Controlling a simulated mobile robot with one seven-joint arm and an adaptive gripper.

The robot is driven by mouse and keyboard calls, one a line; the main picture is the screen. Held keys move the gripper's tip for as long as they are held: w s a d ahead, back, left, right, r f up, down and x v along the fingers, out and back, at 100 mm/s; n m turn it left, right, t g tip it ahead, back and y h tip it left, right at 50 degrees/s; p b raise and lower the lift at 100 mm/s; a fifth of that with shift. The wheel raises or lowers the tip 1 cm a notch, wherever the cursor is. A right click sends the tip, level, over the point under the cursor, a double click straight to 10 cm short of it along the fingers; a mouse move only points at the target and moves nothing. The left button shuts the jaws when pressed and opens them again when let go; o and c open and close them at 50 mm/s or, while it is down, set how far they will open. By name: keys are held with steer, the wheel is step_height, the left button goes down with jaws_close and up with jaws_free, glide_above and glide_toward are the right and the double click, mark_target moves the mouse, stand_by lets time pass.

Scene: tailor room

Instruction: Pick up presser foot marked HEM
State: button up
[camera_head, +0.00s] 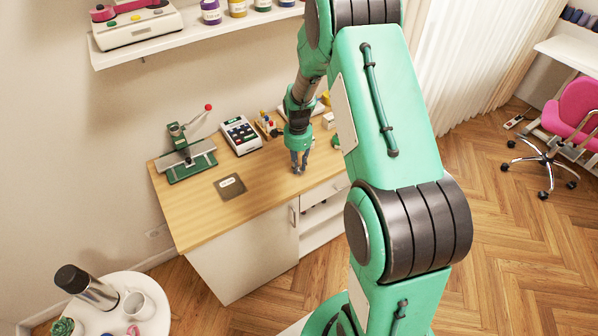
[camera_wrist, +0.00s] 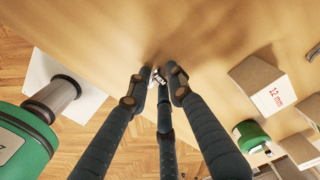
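My gripper (camera_head: 299,170) points down near the right part of the wooden worktop (camera_head: 208,205), close to its front edge. In the wrist view its dark jointed fingers (camera_wrist: 160,82) come close together. A small white piece with dark lettering, which seems to read HEM, shows between the fingertips; I take it for the presser foot (camera_wrist: 158,78). Most of it is hidden by the fingers. I cannot tell whether the fingers press on it or only surround it, nor whether it is off the worktop. In the head view the presser foot cannot be made out.
A white block marked 12 mm (camera_wrist: 273,93) and a green-and-white item (camera_wrist: 250,136) stand right in the wrist view. A large green cylinder (camera_wrist: 22,140) is at left. On the worktop are a green press (camera_head: 190,155), a keypad device (camera_head: 241,134) and a dark plate (camera_head: 230,187).

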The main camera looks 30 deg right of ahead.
steer(key=shift+r, duration=0.1)
stand_by(0.3)
steer(key=shift+r+p, duration=1.7)
steer(key=shift+r, duration=5.1)
steer(key=s+a+r+n+t, duration=0.1)
steer(key=s+a+r+n, duration=0.45)
steer(key=r, duration=0.55)
steer(key=s+a+r+n+t, duration=0.2)
steer(key=s+a+r+n, duration=0.35)
steer(key=r, duration=0.65)
steer(key=s+a+r+n+t, duration=0.1)
steer(key=s+a+r+n, duration=0.1)
steer(key=s, duration=0.5)
steer(key=s+a+r+n, duration=0.2)
steer(key=s+a+n, duration=0.1)
steer(key=s+a, duration=0.2)
steer(key=s+a+r+n+t, duration=0.1)
steer(key=s+a+r+n, duration=0.2)
steer(key=s, duration=0.6)
steer(key=shift+s+a+t, duration=0.15)
steer(key=shift+a+t, duration=0.15)
